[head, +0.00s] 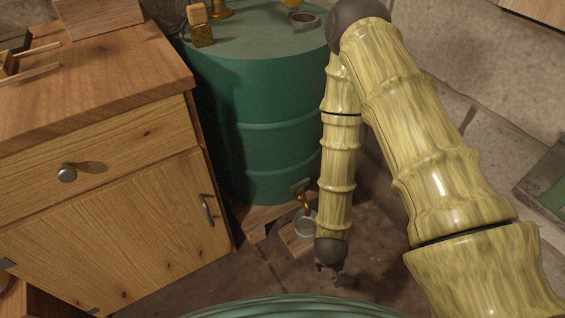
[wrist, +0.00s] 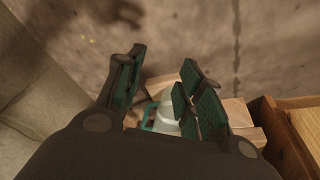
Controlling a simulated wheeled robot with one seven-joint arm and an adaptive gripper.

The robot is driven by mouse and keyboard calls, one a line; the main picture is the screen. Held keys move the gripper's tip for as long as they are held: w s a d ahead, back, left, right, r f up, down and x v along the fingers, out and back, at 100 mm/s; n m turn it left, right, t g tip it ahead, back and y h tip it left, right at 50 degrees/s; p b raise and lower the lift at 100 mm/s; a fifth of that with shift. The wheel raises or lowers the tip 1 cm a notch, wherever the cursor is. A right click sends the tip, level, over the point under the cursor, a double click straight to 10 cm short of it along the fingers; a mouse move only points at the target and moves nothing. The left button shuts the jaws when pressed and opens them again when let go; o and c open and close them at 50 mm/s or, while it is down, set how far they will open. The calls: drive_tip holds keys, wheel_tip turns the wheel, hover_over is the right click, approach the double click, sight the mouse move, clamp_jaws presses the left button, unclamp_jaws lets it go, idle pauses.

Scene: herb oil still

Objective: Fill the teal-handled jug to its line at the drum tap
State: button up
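The jug (head: 305,227) is a small pale vessel on a low wooden block at the foot of the drum, under the brass tap (head: 303,201). In the wrist view the jug (wrist: 167,121) shows partly behind my right-hand finger, with its teal handle (wrist: 148,116) on its left side. My gripper (head: 331,277) hangs low, to the right of and nearer than the jug. In the wrist view my gripper (wrist: 163,70) has its fingers apart with nothing held between them. The jug's fill line and contents cannot be made out.
The green drum (head: 265,120) stands on a wooden stand (head: 258,222) against the stone wall. A wooden cabinet (head: 110,190) is close on the left. A dark-framed green object (head: 545,180) is at the right edge. Bare floor (head: 270,275) lies in front of the stand.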

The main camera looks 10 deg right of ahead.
drive_tip(key=w+r+m+h+p, duration=0.15)
drive_tip(key=w+r, duration=0.25)
drive_tip(key=w, duration=0.4)
drive_tip(key=m+h+p, duration=0.1)
drive_tip(key=m+p, duration=0.3)
drive_tip(key=m, duration=0.5)
approach(298, 184)
drive_tip(key=b+x, duration=0.4)
drive_tip(key=x, duration=0.5)
drive_tip(key=shift+w, duration=0.15)
clamp_jaws()
